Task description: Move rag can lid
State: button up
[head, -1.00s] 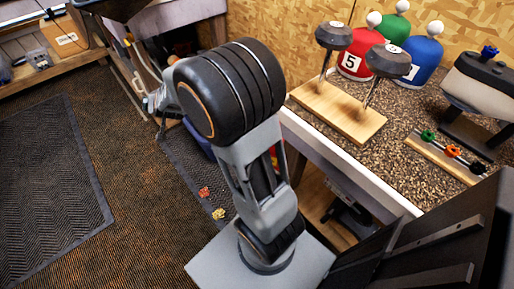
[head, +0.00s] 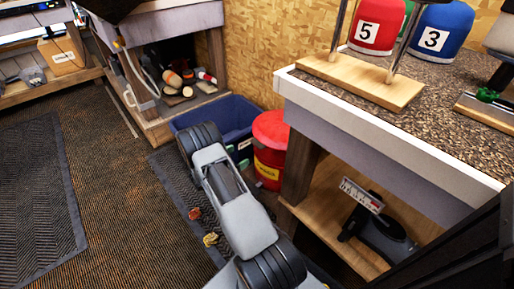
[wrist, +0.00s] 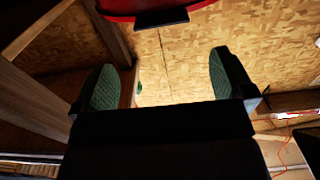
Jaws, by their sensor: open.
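The red rag can (head: 268,165) with a yellow label stands on the floor beside the workbench leg. Its red lid (head: 272,127) is on top of it and looks closed. In the wrist view, a red curved edge with a dark tab (wrist: 162,18) shows at the top, apart from the fingers; it looks like part of the can or lid. My gripper (wrist: 163,80) is open and empty, its green pads spread wide. In the head view my arm reaches toward the can's left side, and the gripper is hidden behind it.
A blue bin (head: 228,115) stands left of the can, against the wooden wall. The workbench (head: 400,135) overhangs close on the right, with a scale (head: 375,225) on its lower shelf. Crumpled rags (head: 210,239) lie on the dark floor mat. Open floor is at left.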

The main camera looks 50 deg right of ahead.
aim_at(257, 144)
jog(key=d+b, duration=0.1)
jog(key=d, duration=0.2)
jog(key=d+b, duration=0.1)
jog(key=d, duration=0.3)
jog(key=s+d+b, duration=0.1)
jog(key=d, duration=0.3)
jog(key=shift+s+d, duration=0.1)
jog(key=shift+c, duration=0.5)
